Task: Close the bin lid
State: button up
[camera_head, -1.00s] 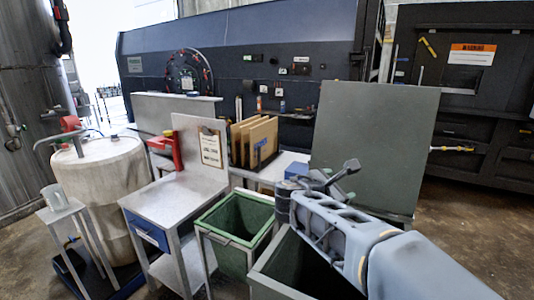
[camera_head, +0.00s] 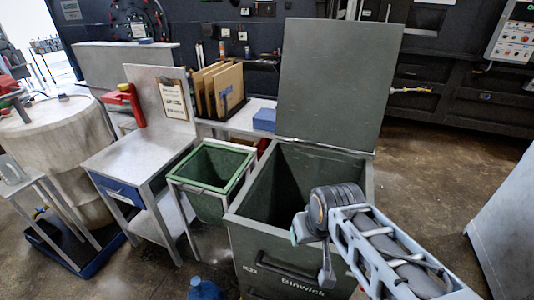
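The dark green-grey bin (camera_head: 268,245), marked "Binwick" on its front, stands in the centre with its mouth open and its inside empty as far as I can see. Its flat lid (camera_head: 335,80) stands upright, wide open, along the back edge. My arm reaches in from the lower right. My gripper (camera_head: 313,250) is over the front right part of the bin, pointing downward, well in front of and below the raised lid and apart from it. Its fingers show at a poor angle, so their opening is unclear.
A smaller green bin (camera_head: 210,168) in a metal frame stands close on the left. Beyond it are a metal table (camera_head: 135,155) and a wrapped drum (camera_head: 55,135). A blue bottle (camera_head: 204,290) is on the floor at the front. Open floor lies to the right, before a grey cabinet (camera_head: 505,220).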

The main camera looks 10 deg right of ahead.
aim_at(336, 78)
jog(key=k, duration=1.65)
jog(key=z, duration=1.25)
jog(key=i, duration=6)
jog(key=u, duration=2.25)
